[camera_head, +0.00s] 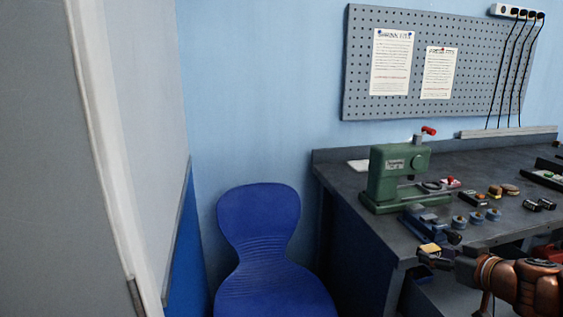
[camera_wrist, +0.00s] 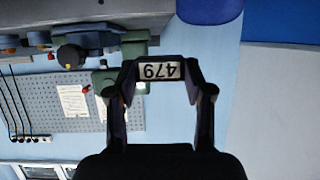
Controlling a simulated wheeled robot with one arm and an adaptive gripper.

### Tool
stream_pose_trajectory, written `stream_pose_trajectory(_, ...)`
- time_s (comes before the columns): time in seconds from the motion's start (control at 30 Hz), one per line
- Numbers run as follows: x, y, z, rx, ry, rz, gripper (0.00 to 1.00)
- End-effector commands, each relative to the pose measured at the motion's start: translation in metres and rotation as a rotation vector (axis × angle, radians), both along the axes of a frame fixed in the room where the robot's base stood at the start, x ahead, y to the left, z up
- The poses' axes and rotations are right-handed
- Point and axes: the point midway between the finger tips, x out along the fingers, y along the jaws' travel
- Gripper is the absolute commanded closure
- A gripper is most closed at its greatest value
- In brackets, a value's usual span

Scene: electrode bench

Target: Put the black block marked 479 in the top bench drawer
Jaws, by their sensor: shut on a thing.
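The black block (camera_wrist: 160,73) with a white label reading 479 is in the wrist view, where the number shows upside down. My gripper (camera_wrist: 159,78) is shut on it, one finger at each side. In the head view my gripper (camera_head: 440,260) is at the lower right, by the front edge of the bench (camera_head: 345,185). A small dark and yellow piece shows at its tip there. The arm hides part of the bench front, and I cannot make out the top drawer clearly.
A green machine (camera_head: 396,180) stands on the bench, with a small blue device (camera_head: 426,224) and several small parts near the front edge. A blue chair (camera_head: 262,245) stands left of the bench. A pegboard (camera_head: 460,25) with two sheets hangs behind.

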Motion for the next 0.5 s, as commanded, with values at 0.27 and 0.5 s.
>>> stream_pose_trajectory(0.27,0.024,0.021,-0.006,0.0,-0.002,0.01,0.96)
stream_pose_trajectory(0.5,0.044,0.039,-0.011,-0.001,-0.001,0.013,0.96)
